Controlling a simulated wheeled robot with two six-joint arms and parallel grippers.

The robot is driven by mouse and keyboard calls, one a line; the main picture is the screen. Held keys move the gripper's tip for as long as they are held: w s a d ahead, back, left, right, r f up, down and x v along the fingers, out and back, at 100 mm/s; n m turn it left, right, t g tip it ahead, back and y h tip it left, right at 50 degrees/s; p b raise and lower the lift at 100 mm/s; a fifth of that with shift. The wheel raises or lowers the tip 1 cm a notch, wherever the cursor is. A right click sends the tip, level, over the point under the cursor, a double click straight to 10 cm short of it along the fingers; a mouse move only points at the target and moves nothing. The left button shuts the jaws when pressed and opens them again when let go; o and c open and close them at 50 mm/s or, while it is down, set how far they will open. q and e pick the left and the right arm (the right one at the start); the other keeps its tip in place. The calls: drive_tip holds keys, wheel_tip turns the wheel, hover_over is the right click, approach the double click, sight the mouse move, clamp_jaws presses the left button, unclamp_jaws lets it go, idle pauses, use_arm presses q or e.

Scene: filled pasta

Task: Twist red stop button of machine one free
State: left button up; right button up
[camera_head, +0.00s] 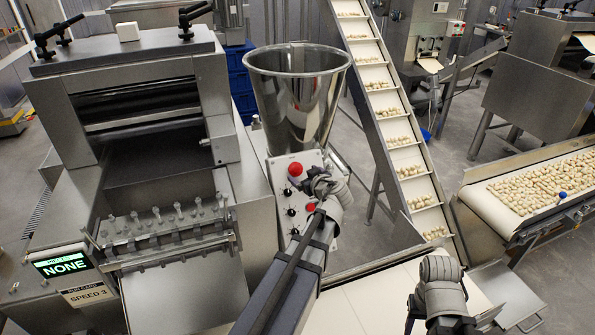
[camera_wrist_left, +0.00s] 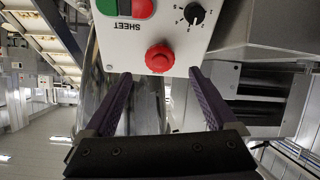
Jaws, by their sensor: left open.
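The red stop button (camera_head: 295,169) is a round red knob near the top of the light control panel (camera_head: 281,172) of the near machine. In the left wrist view the red button (camera_wrist_left: 159,58) sits between and just beyond the tips of my left gripper (camera_wrist_left: 160,74). The two dark purple fingers are spread wide, one on each side of the button, with visible gaps. In the head view my left wrist covers part of the panel, and the fingers are hard to make out. My right arm shows at the lower right; its fingers are not clear.
The panel also carries black knobs and green and red sheet buttons (camera_wrist_left: 125,6). A steel hopper (camera_head: 297,95) stands right behind the panel. An inclined conveyor (camera_head: 402,150) rises beyond it. A display reading NONE (camera_head: 63,264) is at the lower left. A pale belt (camera_head: 375,300) runs below.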

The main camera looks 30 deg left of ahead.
sight(297, 170)
use_arm(q)
drive_tip(key=b+x, duration=0.2)
drive_tip(key=x, duration=0.4)
drive_tip(key=shift+w+a+f, duration=0.1)
drive_tip(key=shift+w+f, duration=0.1)
drive_tip(key=shift+c, duration=0.3)
